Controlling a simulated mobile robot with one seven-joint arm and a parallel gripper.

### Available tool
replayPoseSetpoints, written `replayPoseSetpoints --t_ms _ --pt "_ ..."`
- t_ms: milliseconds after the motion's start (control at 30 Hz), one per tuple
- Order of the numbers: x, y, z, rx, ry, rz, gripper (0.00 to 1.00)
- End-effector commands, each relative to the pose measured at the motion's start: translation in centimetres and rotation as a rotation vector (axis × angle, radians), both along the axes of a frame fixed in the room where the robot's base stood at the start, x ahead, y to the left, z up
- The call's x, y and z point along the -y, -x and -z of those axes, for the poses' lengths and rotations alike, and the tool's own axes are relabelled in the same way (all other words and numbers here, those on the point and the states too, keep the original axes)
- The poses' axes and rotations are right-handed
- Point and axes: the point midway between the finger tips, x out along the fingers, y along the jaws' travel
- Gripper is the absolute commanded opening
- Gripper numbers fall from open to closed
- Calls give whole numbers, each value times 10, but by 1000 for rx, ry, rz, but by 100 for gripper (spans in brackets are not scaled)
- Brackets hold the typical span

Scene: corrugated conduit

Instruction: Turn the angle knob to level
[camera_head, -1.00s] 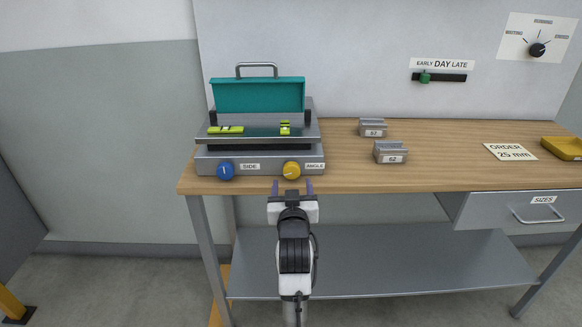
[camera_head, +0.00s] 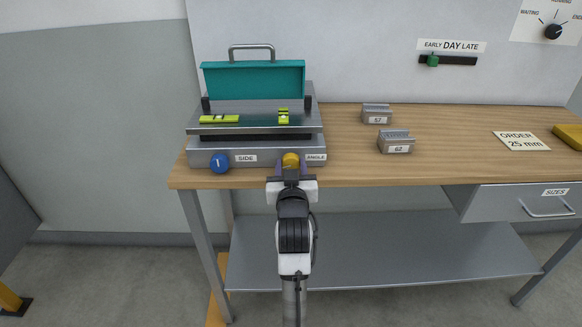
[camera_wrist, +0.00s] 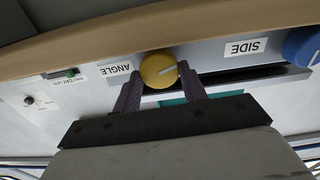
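The yellow angle knob (camera_head: 290,160) is on the front of the grey machine (camera_head: 270,155), left of the ANGLE label (camera_head: 316,157). My gripper (camera_head: 291,170) is right in front of it. In the wrist view, which is upside down, the yellow knob (camera_wrist: 158,70) sits between the two dark fingertips (camera_wrist: 160,76). The fingers are spread, one on each side; firm contact cannot be seen. A pale line on the knob points right and slightly up there. Two yellow-green bubble levels, one long (camera_head: 219,119) and one short (camera_head: 283,116), lie on the machine's top plate; their bubbles are too small to read.
A blue knob (camera_head: 219,162) is left of the SIDE label (camera_head: 246,158). A teal lid (camera_head: 254,81) stands up behind the plate. Two grey blocks (camera_head: 376,114) (camera_head: 396,142) and an order card (camera_head: 521,141) lie on the wooden bench (camera_head: 450,165). A drawer (camera_head: 520,202) is below right.

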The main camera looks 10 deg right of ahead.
Motion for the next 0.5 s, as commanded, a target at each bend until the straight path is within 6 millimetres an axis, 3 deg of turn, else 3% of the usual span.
replayPoseSetpoints --t_ms 167,500 --pt "0 0 0 0 0 0 19" --pt "0 0 -2 13 -66 -1 19"
